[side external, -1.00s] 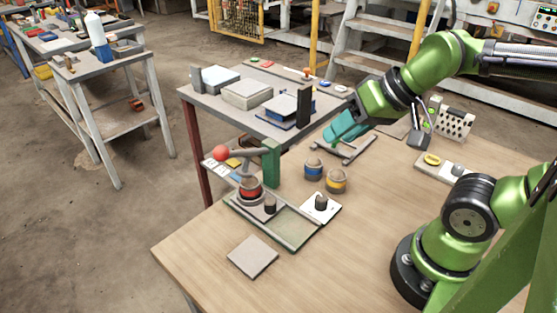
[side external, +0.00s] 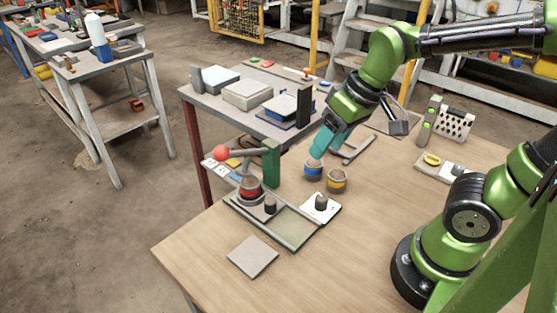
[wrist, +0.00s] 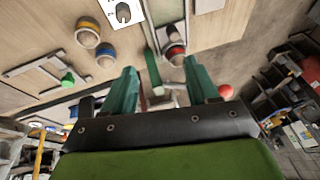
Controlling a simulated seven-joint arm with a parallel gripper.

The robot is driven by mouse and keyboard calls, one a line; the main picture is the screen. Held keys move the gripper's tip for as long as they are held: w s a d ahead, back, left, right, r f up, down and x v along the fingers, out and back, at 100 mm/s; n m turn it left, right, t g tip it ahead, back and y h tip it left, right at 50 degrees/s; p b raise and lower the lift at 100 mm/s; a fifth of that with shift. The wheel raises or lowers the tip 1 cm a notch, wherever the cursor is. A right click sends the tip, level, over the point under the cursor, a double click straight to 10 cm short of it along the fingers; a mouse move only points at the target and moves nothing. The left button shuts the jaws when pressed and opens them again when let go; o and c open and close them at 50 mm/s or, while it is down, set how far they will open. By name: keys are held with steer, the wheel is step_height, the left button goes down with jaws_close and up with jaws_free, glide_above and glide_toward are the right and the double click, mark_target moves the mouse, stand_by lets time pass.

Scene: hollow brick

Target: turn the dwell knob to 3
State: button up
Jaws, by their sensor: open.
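A dark knob (side external: 320,202), likely the dwell knob, stands on a white square plate (side external: 328,213) at the right of the press fixture.
A blue-banded pot (side external: 313,169) and a yellow-banded pot (side external: 337,182) stand between my gripper and the knob. The green press post (side external: 271,160), red-ball lever (side external: 221,153) and red-banded pot (side external: 250,189) are to the left.

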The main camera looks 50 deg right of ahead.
mark_target(321, 198)
steer(key=d+f+n+g, duration=0.1)
steer(key=f+n, duration=0.3)
steer(key=f, duration=0.2)
steer(key=w+d+f+n+g+h, duration=0.1)
steer(key=f+n, duration=0.3)
steer(key=f, duration=0.2)
steer(key=w+d+f+n+g, duration=0.1)
steer(key=f+n+g, duration=0.1)
steer(key=f, duration=0.5)
steer(key=shift+w+f+n+h, duration=0.1)
steer(key=shift+n+h, duration=0.3)
steer(key=shift+n, duration=0.5)
steer(key=c, duration=1)
steer(key=shift+c, duration=0.2)
